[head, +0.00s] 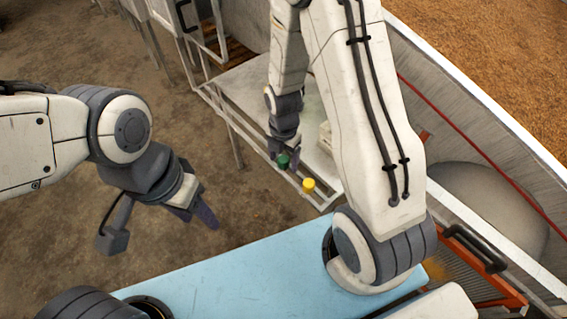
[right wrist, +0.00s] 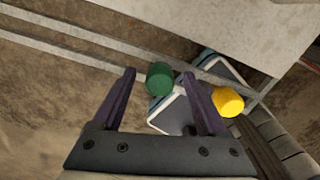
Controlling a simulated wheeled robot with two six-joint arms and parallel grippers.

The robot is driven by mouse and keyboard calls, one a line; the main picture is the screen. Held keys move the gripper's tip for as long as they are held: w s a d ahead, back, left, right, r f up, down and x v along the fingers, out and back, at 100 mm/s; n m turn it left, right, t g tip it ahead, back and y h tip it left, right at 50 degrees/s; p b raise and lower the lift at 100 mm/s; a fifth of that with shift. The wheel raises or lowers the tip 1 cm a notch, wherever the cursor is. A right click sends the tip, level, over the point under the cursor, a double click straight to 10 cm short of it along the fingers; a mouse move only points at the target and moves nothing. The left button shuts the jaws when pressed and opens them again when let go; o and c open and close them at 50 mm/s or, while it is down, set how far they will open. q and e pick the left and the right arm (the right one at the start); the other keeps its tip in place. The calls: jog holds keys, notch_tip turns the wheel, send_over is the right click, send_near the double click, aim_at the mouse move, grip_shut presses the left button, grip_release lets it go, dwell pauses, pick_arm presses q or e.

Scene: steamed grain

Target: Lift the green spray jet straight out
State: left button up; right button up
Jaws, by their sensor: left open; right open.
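The green spray jet (head: 283,160) shows as a small green cylinder at the rail along the front edge of the metal table. In the right wrist view the green spray jet (right wrist: 160,78) appears between the fingertips, nearer the right finger. My right gripper (right wrist: 158,76) is open around it in that view; I cannot tell whether a finger touches it. In the head view my right gripper (head: 284,154) partly covers it. My left gripper (head: 205,214) is open and empty over the bare floor at the left.
A yellow spray jet (head: 308,185) stands just right of the green one and shows beside my right finger in the wrist view (right wrist: 228,102). The metal table (head: 245,90) lies behind. A grain-filled trough (head: 490,60) with a sloping wall is at the right.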

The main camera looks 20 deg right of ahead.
aim_at(283, 159)
grip_shut()
jog(key=shift+r, duration=0.1)
notch_tip(283, 159, up, 4)
jog(key=shift+f+p, duration=0.1)
jog(key=shift+p, duration=0.55)
jog(key=s+d+r+p, duration=0.2)
jog(key=s+d+r, duration=0.5)
jog(key=s+d, duration=0.1)
jog(key=shift+d, duration=0.2)
jog(key=shift+s, duration=0.1)
